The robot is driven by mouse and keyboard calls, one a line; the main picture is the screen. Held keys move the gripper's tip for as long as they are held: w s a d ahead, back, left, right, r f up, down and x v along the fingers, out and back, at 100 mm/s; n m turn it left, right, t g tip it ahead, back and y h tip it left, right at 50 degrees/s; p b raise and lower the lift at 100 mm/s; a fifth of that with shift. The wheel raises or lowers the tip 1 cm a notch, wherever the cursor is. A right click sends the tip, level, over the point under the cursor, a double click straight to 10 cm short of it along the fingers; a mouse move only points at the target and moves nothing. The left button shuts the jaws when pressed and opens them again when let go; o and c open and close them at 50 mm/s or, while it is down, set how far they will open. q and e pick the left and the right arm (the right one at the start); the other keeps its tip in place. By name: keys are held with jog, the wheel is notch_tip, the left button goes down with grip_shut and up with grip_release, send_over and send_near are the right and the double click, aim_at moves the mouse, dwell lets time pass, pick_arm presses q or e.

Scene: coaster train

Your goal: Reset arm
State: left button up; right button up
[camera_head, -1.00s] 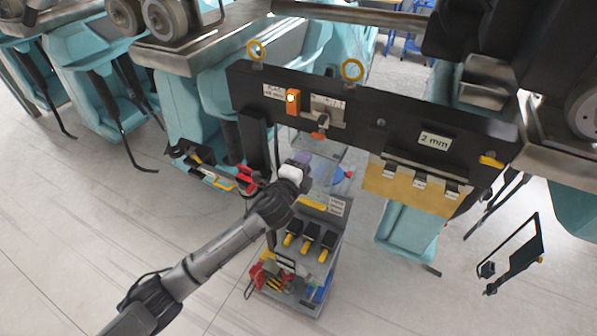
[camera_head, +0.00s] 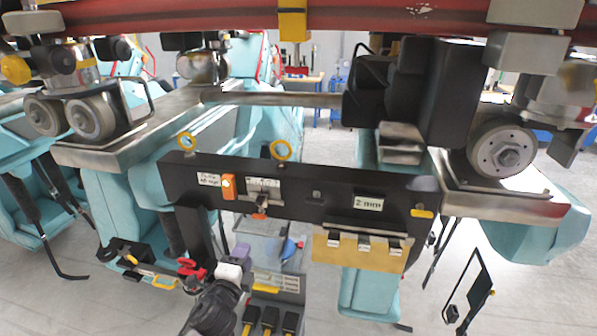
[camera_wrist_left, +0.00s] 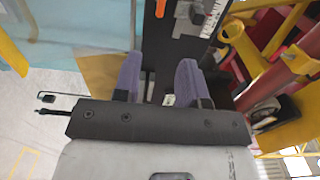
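My left gripper (camera_head: 240,251) shows low in the head view, its arm coming up from the bottom edge. It is below the left half of a long black panel (camera_head: 330,199) that hangs between the teal seats. In the left wrist view its two purple fingers (camera_wrist_left: 160,62) stand apart with a gap between them, and I see nothing gripped. The black panel (camera_wrist_left: 162,70) shows behind that gap. I cannot tell the exact distance from fingers to panel. My right gripper is in neither view.
The panel carries an orange switch (camera_head: 228,187), yellow rings (camera_head: 281,150) and a yellow plate (camera_head: 357,253). A tool cart (camera_head: 268,317) stands below. Wheels (camera_head: 503,151) and a red rail (camera_head: 200,18) are above. Pale floor (camera_head: 530,300) is open at lower right.

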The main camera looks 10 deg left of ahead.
pick_arm(q)
jog(key=s+r+n+g+y+p, duration=0.1)
jog(key=s+n+g, duration=0.2)
jog(key=s+n, duration=0.35)
jog(key=s+r+n+g+y, duration=0.2)
jog(key=s+n+g, duration=0.1)
jog(key=s+n, duration=0.3)
jog(key=s+f+n+g+h+p, duration=0.1)
jog(key=s+f+g+p, duration=0.1)
jog(key=s, duration=0.8)
jog(key=s+f+n+g+p, duration=0.1)
jog(key=s+f+g+p, duration=0.2)
jog(key=s+f, duration=0.4)
jog(key=s+d+f+n+g+h+p, duration=0.1)
jog(key=s+f+n+g+p, duration=0.1)
jog(key=s, duration=1.2)
notch_tip(320, 180, down, 3)
jog(key=shift+s+g+h+p, duration=0.2)
jog(key=shift+g+h+p, duration=0.1)
jog(key=shift+g+p, duration=0.55)
jog(key=shift+c, duration=0.3)
